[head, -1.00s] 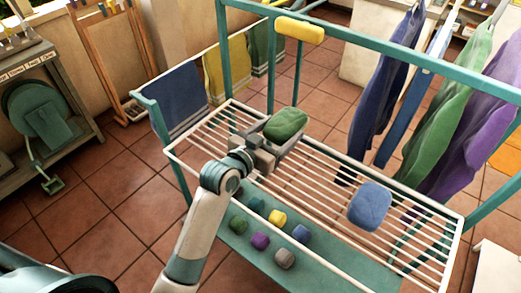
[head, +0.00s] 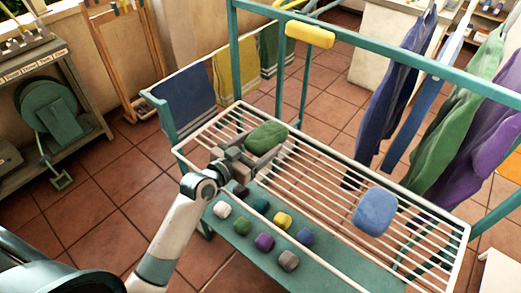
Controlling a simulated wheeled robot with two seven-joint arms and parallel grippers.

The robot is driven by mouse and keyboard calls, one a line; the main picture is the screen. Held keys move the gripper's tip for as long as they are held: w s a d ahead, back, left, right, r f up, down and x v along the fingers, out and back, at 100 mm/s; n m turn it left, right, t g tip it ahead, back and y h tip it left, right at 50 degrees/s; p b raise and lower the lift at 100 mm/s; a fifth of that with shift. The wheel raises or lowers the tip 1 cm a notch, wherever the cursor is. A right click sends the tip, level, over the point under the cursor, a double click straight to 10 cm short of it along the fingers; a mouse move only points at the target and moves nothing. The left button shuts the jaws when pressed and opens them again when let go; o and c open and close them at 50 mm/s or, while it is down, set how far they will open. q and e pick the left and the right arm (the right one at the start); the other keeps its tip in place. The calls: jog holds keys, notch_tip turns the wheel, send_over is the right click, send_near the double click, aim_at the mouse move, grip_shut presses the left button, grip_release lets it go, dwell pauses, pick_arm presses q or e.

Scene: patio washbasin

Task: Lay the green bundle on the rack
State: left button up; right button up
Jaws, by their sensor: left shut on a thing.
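The green bundle (head: 267,137) is a soft, rounded oblong at the far left part of the rack. My left gripper (head: 262,150) comes in from the lower left and is shut on it. The rack (head: 330,178) is a white-railed frame of slats on a teal stand. The bundle overlaps the slats in the picture; its underside is hidden, so I cannot tell whether it touches them. A blue bundle (head: 375,211) lies on the right part of the rack. My right gripper is out of view.
A yellow roll (head: 310,36) sits on the teal upper rail. Garments (head: 447,135) hang at the right, and towels (head: 184,97) hang behind the rack's left end. Several small coloured lumps (head: 264,242) lie on the lower shelf (head: 330,268). The middle slats are clear.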

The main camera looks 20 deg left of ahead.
aim_at(258, 158)
pick_arm(q)
jog(key=shift+f, duration=1.6)
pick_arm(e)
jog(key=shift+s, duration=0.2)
pick_arm(q)
jog(key=shift+f, duration=0.1)
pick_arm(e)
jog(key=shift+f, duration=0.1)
pick_arm(q)
jog(key=o, duration=1.1)
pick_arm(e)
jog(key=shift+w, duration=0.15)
pick_arm(q)
jog(key=shift+s+a, duration=0.2)
jog(key=shift+s, duration=0.3)
jog(key=b+v, duration=0.1)
jog(key=v, duration=1)
jog(key=shift+b, duration=0.3)
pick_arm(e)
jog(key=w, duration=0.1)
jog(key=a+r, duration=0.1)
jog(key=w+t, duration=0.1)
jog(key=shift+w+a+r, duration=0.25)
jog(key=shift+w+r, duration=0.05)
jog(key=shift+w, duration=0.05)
